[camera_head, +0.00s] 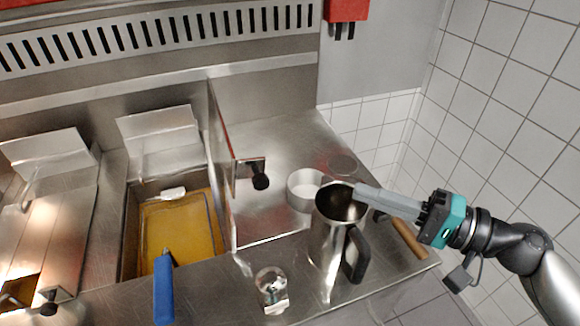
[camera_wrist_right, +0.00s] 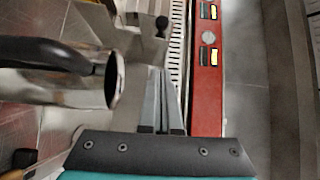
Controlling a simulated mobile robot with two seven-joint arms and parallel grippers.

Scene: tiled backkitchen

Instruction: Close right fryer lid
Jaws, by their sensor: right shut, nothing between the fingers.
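The right fryer lid (camera_head: 222,160) stands up as a thin steel panel, seen nearly edge-on, along the right side of an open vat of yellow oil (camera_head: 180,228). Its black knob (camera_head: 260,181) sticks out to the right on a small bracket. The knob also shows at the top of the right wrist view (camera_wrist_right: 162,22). My right gripper (camera_head: 358,192) comes in from the right, shut and empty, with its fingertips over the rim area of a steel jug, right of the knob and apart from it. In the right wrist view the shut fingers (camera_wrist_right: 160,100) point toward the knob side. My left gripper is out of view.
The steel jug (camera_head: 325,240) with a black handle stands between my right gripper and the front edge. A white bowl (camera_head: 304,188), a glass-like shaker (camera_head: 271,288) and a wooden handle (camera_head: 408,238) are near. A blue handle (camera_head: 164,290) crosses the vat's front.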

